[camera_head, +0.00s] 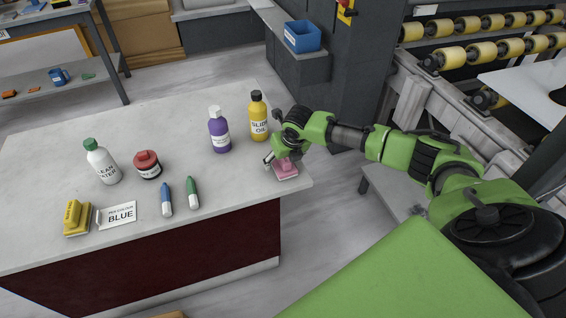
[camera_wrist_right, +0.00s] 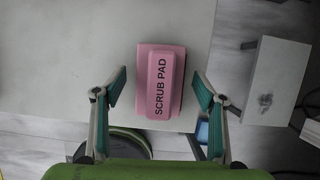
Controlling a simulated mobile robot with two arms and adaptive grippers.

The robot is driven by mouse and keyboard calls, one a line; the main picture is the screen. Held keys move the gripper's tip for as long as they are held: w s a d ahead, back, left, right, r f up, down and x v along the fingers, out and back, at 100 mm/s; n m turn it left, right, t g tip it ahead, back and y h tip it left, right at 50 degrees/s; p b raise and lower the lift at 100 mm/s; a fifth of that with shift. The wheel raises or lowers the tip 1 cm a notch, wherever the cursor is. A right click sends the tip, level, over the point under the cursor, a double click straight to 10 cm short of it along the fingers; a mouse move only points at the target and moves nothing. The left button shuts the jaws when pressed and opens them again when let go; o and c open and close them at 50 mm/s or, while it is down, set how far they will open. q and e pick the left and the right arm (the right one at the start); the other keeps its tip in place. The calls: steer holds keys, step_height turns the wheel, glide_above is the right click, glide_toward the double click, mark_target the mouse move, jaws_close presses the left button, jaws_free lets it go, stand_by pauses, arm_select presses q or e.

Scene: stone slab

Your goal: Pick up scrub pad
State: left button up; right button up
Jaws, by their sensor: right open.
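The pink scrub pad (camera_head: 285,168) lies on the stone slab (camera_head: 240,178) near its right front corner in the head view. In the right wrist view the scrub pad (camera_wrist_right: 160,82) shows its printed name and lies ahead of the fingertips, roughly centred. My right gripper (camera_head: 277,159) is just above and beside the pad, partly covering it in the head view. In the wrist view its fingers (camera_wrist_right: 160,90) are spread wide on either side of the pad, with nothing between them held. My left gripper is not in view.
A yellow slide oil bottle (camera_head: 259,120) and a purple bottle (camera_head: 219,133) stand close by, left of my right gripper. The slab's edge is close to the pad.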

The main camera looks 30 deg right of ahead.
steer(key=shift+w+f, duration=0.1)
steer(key=shift+f, duration=0.1)
steer(key=c, duration=1.3)
steer(key=shift+r, duration=0.2)
steer(key=shift+r, duration=0.25)
step_height(320, 180, up, 2)
steer(key=shift+w+r+b, duration=0.1)
steer(key=shift+b, duration=0.3)
steer(key=a+r, duration=0.3)
steer(key=a, duration=0.1)
steer(key=a+r+b, duration=0.1)
steer(key=a+r, duration=0.2)
steer(key=a, duration=0.2)
steer(key=a+r, duration=0.4)
steer(key=a, duration=0.1)
steer(key=shift+s, duration=0.3)
